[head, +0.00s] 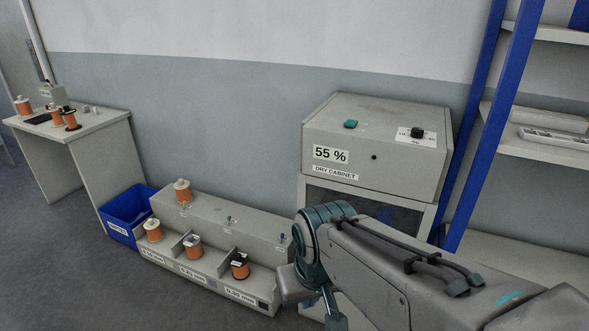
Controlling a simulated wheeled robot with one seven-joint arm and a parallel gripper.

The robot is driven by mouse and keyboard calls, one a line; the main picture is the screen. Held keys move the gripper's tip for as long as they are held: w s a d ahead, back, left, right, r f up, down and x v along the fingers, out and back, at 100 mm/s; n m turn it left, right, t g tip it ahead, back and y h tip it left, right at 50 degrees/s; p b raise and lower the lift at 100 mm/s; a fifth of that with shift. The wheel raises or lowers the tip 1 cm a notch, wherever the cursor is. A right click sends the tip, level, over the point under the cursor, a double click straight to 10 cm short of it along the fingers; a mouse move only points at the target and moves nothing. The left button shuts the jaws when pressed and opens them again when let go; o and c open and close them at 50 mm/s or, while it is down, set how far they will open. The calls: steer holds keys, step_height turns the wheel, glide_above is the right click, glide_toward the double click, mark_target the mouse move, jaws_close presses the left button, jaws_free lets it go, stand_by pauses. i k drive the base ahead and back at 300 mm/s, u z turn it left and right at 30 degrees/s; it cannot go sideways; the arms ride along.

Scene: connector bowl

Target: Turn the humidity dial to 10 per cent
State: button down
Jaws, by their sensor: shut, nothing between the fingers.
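The dry cabinet (391,155) stands right of centre in the head view, its top box grey. A small black knob (417,132), which looks like the humidity dial, sits on a white scale label (403,137) on its sloping top. The label's small marks are too small to read, and I cannot tell where the knob points. The front display (331,155) reads 55 %. My arm crosses in front of the cabinet's lower part, apart from the knob in the picture.
A teal button (351,124) is left of the knob. A stepped rack (225,240) with several orange spools and a blue bin (128,212) stand left. A table (95,124) with spools is far left. A blue-framed shelf (486,130) stands close on the cabinet's right.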

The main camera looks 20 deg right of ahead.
mark_target(416, 133)
steer(key=z, duration=0.2)
steer(key=k, duration=0.3)
steer(key=z, duration=0.7)
steer(key=i, duration=0.35)
